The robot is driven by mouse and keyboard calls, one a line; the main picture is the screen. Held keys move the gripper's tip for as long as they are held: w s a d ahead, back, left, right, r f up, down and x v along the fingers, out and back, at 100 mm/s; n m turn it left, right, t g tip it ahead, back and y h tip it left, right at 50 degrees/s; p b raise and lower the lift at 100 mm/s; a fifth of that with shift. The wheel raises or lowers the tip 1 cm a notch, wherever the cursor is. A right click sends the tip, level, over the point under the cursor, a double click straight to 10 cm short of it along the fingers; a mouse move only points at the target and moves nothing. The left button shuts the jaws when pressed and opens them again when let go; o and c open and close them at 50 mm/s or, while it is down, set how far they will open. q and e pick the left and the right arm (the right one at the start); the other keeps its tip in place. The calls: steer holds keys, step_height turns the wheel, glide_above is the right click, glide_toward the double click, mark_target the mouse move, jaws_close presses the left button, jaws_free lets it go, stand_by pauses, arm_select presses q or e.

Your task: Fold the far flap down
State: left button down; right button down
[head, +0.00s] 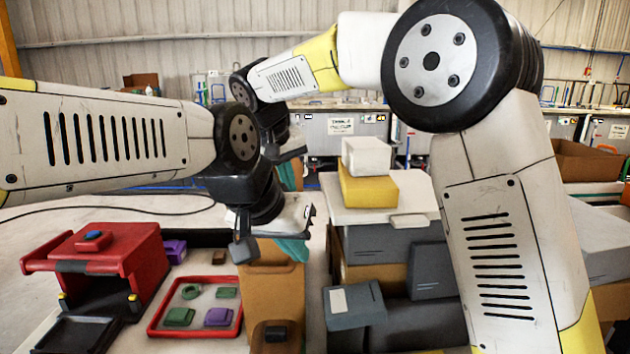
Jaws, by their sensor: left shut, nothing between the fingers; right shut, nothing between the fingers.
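A red open bin (105,257) and a red tray (160,331) with several small parts are on the left. Grey cartons (395,247) are stacked close on the right, with a yellow box (367,188) and a white box (366,157) on top.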

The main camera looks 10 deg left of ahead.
steer(key=s+a+f+t+h, duration=0.1)
steer(key=a+f+h, duration=0.2)
steer(key=a+f, duration=0.1)
steer(key=shift+s+a+f+n, duration=0.25)
steer(key=shift+a+n, duration=0.15)
steer(key=shift+a, duration=0.15)
stand_by(0.4)
steer(key=shift+d, duration=0.1)
steer(key=shift+w+d+f, duration=0.25)
steer(key=shift+d, duration=0.4)
